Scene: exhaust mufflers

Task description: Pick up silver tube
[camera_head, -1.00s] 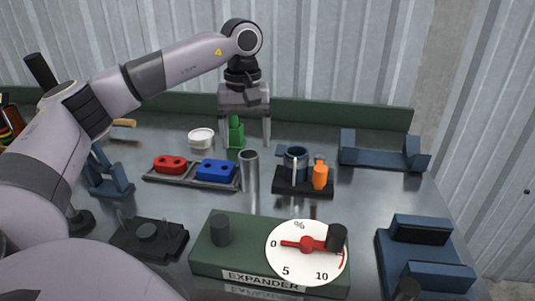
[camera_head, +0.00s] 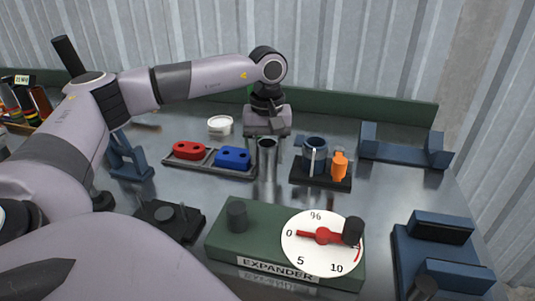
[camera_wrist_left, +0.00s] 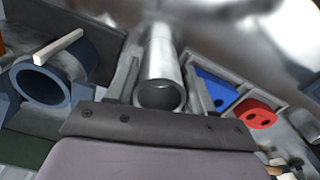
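The silver tube (camera_head: 267,160) stands upright on the metal table, between the blue part in the grey tray and the black holder. My left gripper (camera_head: 266,148) is lowered at the tube, pointing down. In the left wrist view the silver tube (camera_wrist_left: 159,80) lies between the two fingers of my left gripper (camera_wrist_left: 161,75). The fingers are open, one on each side, with narrow gaps to the tube. My right gripper is not in view.
A grey tray (camera_head: 208,164) holds a red part (camera_head: 188,150) and a blue part (camera_head: 233,157) to the left. A black holder (camera_head: 320,182) with a blue ring and orange piece stands right. The green expander (camera_head: 235,265) is in front.

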